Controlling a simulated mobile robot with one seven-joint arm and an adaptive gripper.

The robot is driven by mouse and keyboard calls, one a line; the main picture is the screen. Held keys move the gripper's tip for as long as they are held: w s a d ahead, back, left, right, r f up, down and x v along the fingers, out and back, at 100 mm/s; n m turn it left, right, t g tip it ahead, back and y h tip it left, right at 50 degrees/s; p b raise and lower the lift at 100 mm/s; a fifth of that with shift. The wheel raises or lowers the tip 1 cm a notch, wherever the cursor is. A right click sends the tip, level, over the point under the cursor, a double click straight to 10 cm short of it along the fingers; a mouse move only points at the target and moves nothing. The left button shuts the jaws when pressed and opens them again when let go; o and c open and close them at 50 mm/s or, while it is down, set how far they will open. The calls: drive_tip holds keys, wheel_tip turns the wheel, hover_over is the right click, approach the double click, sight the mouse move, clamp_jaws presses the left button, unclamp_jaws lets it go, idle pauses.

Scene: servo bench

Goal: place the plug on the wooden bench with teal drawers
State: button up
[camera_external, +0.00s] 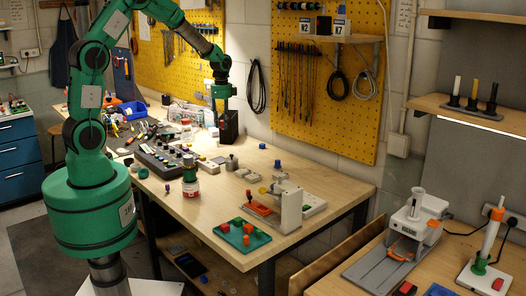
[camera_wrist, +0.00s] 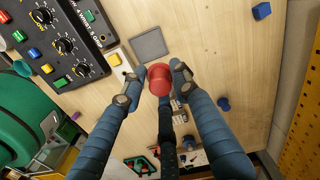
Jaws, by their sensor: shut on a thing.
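My gripper (camera_wrist: 160,82) is shut on a red cylindrical piece (camera_wrist: 160,76), which I take to be the plug. It sits between the blue fingertips in the wrist view, above the large wooden workbench. In the external view my green arm reaches over the back of that workbench, and the fingers and plug are too small to make out. The bench with teal-blue drawers (camera_external: 20,170) stands at the far left, behind my arm, partly cut off by the frame edge. Small items lie on its top.
The large workbench (camera_external: 320,178) holds a control panel (camera_wrist: 62,40) with knobs, a grey square plate (camera_wrist: 150,45), a blue cube (camera_wrist: 262,11) and a green tray (camera_external: 226,232) with red pieces. A yellow pegboard (camera_external: 320,100) rises behind. Floor shows between the two benches.

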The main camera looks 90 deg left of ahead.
drive_tip(key=w+d+m+p, duration=0.2)
drive_tip(key=w+d+m, duration=0.2)
drive_tip(key=w+d, duration=1.3)
drive_tip(key=w+d+m+p, duration=0.1)
drive_tip(key=w+d, duration=0.4)
drive_tip(key=d, duration=0.9)
drive_tip(key=w+d+m+p, duration=0.1)
drive_tip(key=w+d+m, duration=0.2)
drive_tip(key=d, duration=1.1)
drive_tip(key=w+d+m+p, duration=0.1)
drive_tip(key=w+d, duration=0.5)
drive_tip(key=d, duration=0.7)
drive_tip(key=shift+w+d+r+m, duration=0.25)
drive_tip(key=shift+w+d+m, duration=0.15)
drive_tip(key=shift+m, duration=0.2)
drive_tip(key=s+d+m+p, duration=0.1)
drive_tip(key=s+d+m, duration=0.2)
drive_tip(key=d, duration=2)
wheel_tip(320, 180, down, 12)
drive_tip(key=shift+s+r, duration=0.2)
drive_tip(key=shift+a, duration=0.1)
drive_tip(key=shift+w, duration=0.1)
